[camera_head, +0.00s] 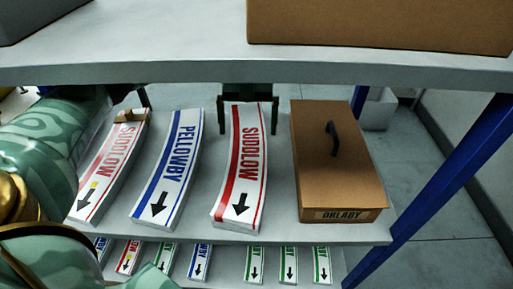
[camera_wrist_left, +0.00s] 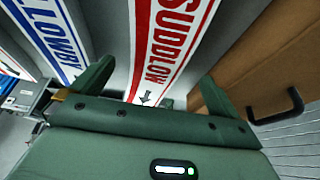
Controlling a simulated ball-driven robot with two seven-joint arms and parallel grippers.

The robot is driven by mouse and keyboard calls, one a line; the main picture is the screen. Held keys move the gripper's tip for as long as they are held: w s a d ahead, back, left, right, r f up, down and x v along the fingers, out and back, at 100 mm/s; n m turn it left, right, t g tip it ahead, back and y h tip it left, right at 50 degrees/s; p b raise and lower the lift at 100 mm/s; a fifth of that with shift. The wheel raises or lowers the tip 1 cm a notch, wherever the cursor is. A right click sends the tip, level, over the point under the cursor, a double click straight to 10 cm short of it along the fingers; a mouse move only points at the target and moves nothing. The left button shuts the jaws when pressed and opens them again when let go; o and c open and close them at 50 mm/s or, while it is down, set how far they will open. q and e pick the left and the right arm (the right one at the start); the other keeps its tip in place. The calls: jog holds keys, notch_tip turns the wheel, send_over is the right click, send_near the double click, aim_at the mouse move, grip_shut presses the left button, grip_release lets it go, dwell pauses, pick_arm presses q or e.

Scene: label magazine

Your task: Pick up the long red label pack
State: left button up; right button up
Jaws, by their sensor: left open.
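A long white pack with red stripes and red SUDDLOW lettering (camera_head: 239,185) lies lengthwise on the middle shelf, its black arrow at the near end. My left gripper (camera_head: 248,132) is open at its far end, under the upper shelf, one dark finger on each side. In the left wrist view, the pack (camera_wrist_left: 170,45) runs between the spread fingers of the gripper (camera_wrist_left: 157,70), with gaps showing on both sides. Part of the pack is hidden behind the gripper body there. Another red SUDDLOW pack (camera_head: 103,170) lies at the left, with a small brown piece on its far end.
A blue PELLOWBY pack (camera_head: 168,170) lies left of the middle red one. A brown lidded box (camera_head: 310,165) with a dark handle stands close on the right. The upper shelf edge (camera_head: 200,72) overhangs the back. Several small packs (camera_head: 288,263) lie on a lower shelf.

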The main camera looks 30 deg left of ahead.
aim_at(248, 155)
pick_arm(q)
jog(key=b+x, duration=0.2)
jog(key=x, duration=0.4)
jog(key=shift+s+f, duration=0.1)
jog(key=shift+f, duration=0.15)
jog(key=shift+s+d+f, duration=0.1)
jog(key=shift+f, duration=0.15)
jog(key=shift+s, duration=0.1)
pick_arm(e)
jog(key=shift+s+f, duration=0.85)
jog(key=shift+f, duration=0.15)
pick_arm(q)
jog(key=shift+r, duration=0.1)
jog(key=c, duration=1.2)
